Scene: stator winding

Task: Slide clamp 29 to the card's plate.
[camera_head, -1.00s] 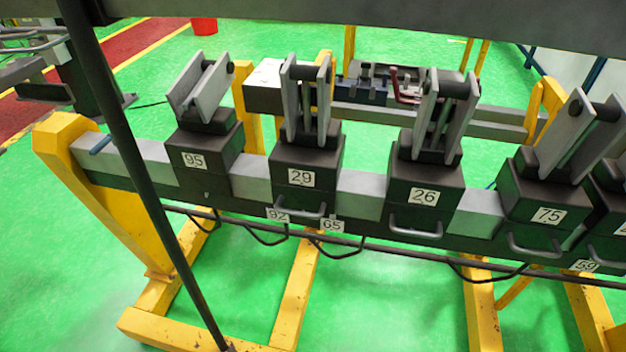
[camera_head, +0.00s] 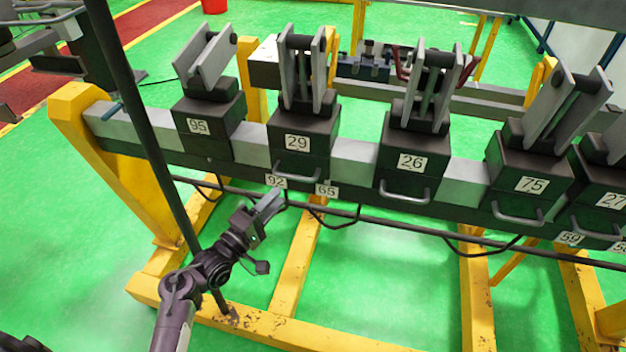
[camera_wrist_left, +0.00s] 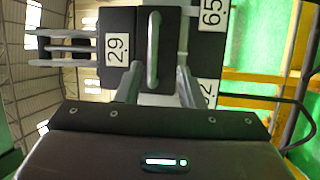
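Clamp 29 (camera_head: 299,142) is a dark block with an upright grey fork on top and a bar handle (camera_head: 297,172) low on its front. It sits on the grey rail between clamps 95 and 26. Number plates 92 (camera_head: 276,181) and 65 (camera_head: 326,190) are just below it on the rail. My left gripper (camera_head: 270,203) is below and in front of clamp 29. In the left wrist view, its fingers (camera_wrist_left: 158,88) are apart and empty, with the handle (camera_wrist_left: 153,48) ahead, roughly between them. I see no card. My right gripper is out of view.
Clamp 95 (camera_head: 208,122) stands left of clamp 29, with bare rail between (camera_head: 251,148). Clamp 26 (camera_head: 411,160) and clamp 75 (camera_head: 530,180) stand to the right, also with bare rail between. A dark post (camera_head: 145,125) crosses the view at the left.

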